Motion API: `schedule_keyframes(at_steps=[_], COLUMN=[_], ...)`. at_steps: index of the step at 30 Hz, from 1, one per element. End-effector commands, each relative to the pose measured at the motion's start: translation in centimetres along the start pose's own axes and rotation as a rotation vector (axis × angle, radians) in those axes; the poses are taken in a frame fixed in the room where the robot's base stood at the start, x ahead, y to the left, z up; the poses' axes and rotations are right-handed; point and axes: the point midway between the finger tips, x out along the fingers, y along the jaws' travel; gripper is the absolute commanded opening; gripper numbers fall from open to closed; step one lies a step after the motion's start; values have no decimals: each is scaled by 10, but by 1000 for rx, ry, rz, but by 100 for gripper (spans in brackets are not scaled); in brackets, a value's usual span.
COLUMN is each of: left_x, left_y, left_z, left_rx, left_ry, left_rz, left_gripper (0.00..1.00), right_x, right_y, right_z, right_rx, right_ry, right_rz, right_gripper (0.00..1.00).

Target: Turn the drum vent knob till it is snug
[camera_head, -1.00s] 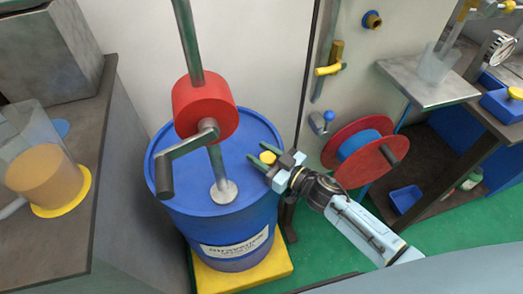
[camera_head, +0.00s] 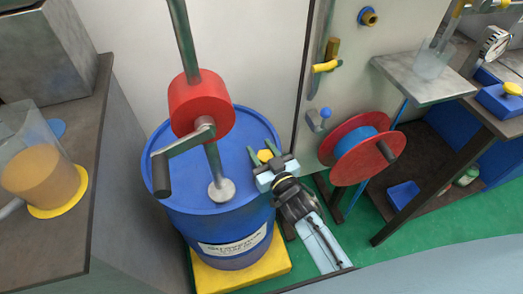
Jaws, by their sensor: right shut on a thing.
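The blue drum (camera_head: 180,207) stands upright with a yellow vent knob (camera_head: 264,157) on the right side of its lid. My right gripper (camera_head: 263,152) reaches in from the lower right and is shut on the knob, with one green-grey finger on each side of it. The fingers point up and slightly left across the lid. The knob's underside and threads are hidden, so I cannot tell how tightly it sits. My left gripper is not in view.
A red hand pump (camera_head: 203,104) with a crank (camera_head: 180,157) rises from the lid, left of my gripper. The drum stands on a yellow base (camera_head: 262,266). A red reel (camera_head: 340,172) is close on the right. A grey bench (camera_head: 85,190) stands left.

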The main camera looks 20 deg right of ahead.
Motion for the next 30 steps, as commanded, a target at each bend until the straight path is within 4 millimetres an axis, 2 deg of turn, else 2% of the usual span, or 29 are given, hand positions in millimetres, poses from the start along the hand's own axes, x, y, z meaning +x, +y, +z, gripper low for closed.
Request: schedule_keyframes(at_steps=[7, 8, 12, 23, 26, 30], left_x=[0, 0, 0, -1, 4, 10], left_y=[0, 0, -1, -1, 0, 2], left_z=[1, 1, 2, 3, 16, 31], left_rx=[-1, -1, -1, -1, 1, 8], left_ry=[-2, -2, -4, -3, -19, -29], left_rz=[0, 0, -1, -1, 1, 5], left_gripper=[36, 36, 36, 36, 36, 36], right_x=[0, 0, 0, -5, -17, -46], right_y=[0, 0, 0, 0, 0, 0], right_z=[1, 1, 0, 0, 0, 0], right_rx=[1, 1, 1, 0, 0, 1], right_ry=[-2, -2, -1, -1, -4, -5], right_rz=[-1, -1, -1, -1, 0, -1], right_gripper=[17, 42, 61, 61, 61, 61])
